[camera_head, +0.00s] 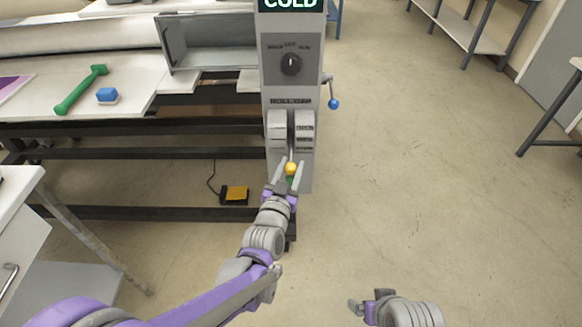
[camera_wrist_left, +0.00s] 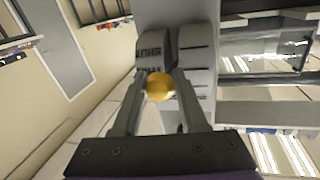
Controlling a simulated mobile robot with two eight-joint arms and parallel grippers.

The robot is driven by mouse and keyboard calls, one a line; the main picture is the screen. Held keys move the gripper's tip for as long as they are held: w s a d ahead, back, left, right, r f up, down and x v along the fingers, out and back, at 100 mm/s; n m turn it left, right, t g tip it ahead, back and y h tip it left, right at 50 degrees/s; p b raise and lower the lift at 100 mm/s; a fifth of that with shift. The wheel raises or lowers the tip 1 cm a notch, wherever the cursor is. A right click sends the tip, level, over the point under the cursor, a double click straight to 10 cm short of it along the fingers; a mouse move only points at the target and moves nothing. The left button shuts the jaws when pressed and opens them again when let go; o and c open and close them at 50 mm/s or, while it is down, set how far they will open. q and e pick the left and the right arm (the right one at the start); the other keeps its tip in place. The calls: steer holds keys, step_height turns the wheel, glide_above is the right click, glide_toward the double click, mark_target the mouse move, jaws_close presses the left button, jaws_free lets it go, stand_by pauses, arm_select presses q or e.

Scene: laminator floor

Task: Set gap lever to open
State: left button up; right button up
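The gap lever (camera_head: 290,168) has a yellow ball knob and sits low on the front of the grey control column (camera_head: 277,90), between two light grey housings. My left gripper (camera_head: 288,172) is at the knob, with one finger on each side of it. In the left wrist view the yellow knob (camera_wrist_left: 160,87) lies between the fingertips (camera_wrist_left: 160,84). The fingers are spread about the knob's width; whether both touch it I cannot tell. The word SHUT reads upside down on the housing beside the lever. My right gripper (camera_head: 366,308) is at the bottom edge, far from the column, partly seen.
A dark dial (camera_head: 291,64) and a COLD display (camera_head: 291,3) are higher on the column. A blue-knobbed crank (camera_head: 333,103) sticks out at its right. A green tool (camera_head: 82,90) and blue block (camera_head: 107,96) lie on the left bench. A yellow pedal (camera_head: 236,193) is on the floor.

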arm_select(q)
jaws_close()
stand_by(1.0)
